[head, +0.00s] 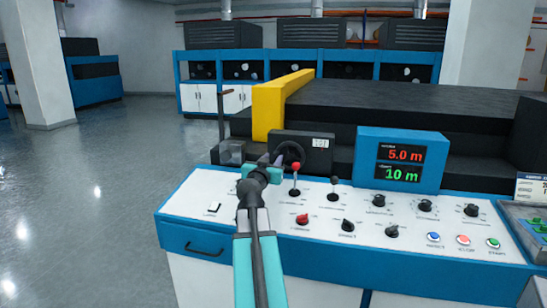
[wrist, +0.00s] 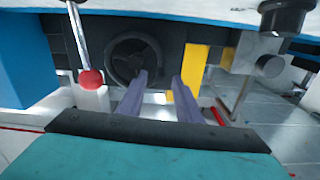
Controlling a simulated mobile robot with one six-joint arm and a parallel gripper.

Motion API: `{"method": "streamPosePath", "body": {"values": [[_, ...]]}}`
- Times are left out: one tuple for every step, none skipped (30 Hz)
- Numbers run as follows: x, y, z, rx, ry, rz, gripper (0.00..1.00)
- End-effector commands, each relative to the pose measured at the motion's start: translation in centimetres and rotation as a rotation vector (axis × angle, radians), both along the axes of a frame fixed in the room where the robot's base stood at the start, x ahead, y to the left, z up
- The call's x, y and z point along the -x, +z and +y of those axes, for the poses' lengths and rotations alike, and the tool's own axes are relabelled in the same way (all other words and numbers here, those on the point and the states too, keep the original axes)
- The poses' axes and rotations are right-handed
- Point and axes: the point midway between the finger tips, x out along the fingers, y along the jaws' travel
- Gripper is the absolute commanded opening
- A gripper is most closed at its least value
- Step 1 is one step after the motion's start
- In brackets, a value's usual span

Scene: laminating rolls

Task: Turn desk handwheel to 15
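The black handwheel (head: 291,154) is on the front of a dark box at the back of the desk, left of centre. A small white counter (head: 320,143) sits on that box to its right; its digits are too small to read. My gripper (head: 272,161) is just in front and left of the handwheel, hiding part of its rim. In the wrist view, which looks upside down, the handwheel (wrist: 133,60) lies beyond the left fingertip. My gripper's two fingers (wrist: 160,78) are apart with nothing between them. I cannot tell whether a finger touches the rim.
A red-knobbed lever (head: 295,170) stands close to the right of my gripper, and shows in the wrist view (wrist: 90,78). A blue display box (head: 400,159) reads 5.0 m and 10 m. A yellow guard (head: 268,110) rises behind.

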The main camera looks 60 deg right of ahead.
Motion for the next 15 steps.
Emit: {"method": "streamPosePath", "body": {"values": [[-0.2,0.1,-0.7,0.0,-0.001,0.001,0.32],[-0.3,0.1,-0.9,0.0,-0.002,0.001,0.32],[-0.4,0.1,-1.2,0.0,-0.002,0.001,0.32],[-0.4,0.1,-1.5,0.0,-0.002,0.001,0.32],[-0.5,0.1,-1.7,0.0,-0.002,0.001,0.32],[-0.6,0.1,-2.0,0.0,-0.001,0.001,0.32],[-0.6,0.1,-2.1,0.0,-0.001,0.001,0.32],[-0.7,0.1,-2.3,0.0,-0.001,0.0,0.32],[-0.7,0.1,-2.5,0.001,-0.001,0.0,0.32],[-0.8,0.1,-2.6,0.001,-0.001,0.0,0.32],[-0.8,0.1,-2.6,0.001,-0.001,0.0,0.32],[-0.8,0.1,-2.7,0.0,-0.001,0.0,0.32],[-0.8,0.1,-2.8,0.0,-0.001,0.0,0.32],[-0.8,0.1,-2.8,0.0,-0.001,0.0,0.32],[-0.8,0.0,-2.9,0.0,-0.001,0.0,0.32]]}}
